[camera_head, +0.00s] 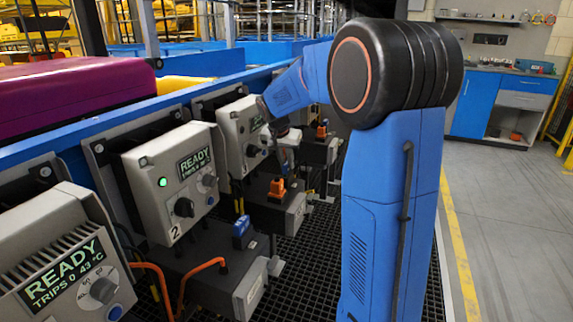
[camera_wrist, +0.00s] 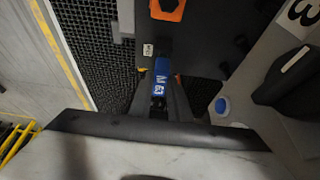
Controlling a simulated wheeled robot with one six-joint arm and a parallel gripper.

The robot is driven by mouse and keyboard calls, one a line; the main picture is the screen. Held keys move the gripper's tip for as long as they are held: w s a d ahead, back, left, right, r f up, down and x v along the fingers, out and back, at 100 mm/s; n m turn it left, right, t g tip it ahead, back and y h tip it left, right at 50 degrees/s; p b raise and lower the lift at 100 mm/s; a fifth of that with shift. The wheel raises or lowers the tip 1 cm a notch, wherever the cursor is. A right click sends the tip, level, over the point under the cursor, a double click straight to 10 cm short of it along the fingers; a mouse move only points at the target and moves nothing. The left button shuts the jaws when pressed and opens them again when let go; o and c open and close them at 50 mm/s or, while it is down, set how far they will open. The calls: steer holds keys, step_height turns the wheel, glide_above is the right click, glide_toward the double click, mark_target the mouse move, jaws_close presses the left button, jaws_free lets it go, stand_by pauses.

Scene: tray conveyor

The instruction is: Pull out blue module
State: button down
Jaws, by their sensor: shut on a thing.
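In the wrist view a blue module (camera_wrist: 163,80) with white lettering sits between the fingers of my gripper (camera_wrist: 161,93), which is shut on it. An orange module (camera_wrist: 167,8) lies beyond it on a dark box, beside a grey panel marked 3 (camera_wrist: 280,65). An orange module (camera_head: 277,188) stands on the dark box below. Another blue piece (camera_head: 241,226) stands on the nearer dark box.
Control box 2 (camera_head: 168,175) and a nearer one (camera_head: 50,255) line the conveyor's blue rail (camera_head: 80,130). Orange cables (camera_head: 198,268) loop by the nearer dark box. Black mesh (camera_head: 318,230) covers the floor below. Open grey floor (camera_head: 510,230) lies right of my arm.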

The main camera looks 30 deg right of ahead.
mark_target(286, 164)
steer(key=shift+r, duration=2.15)
steer(key=shift+r, duration=1.85)
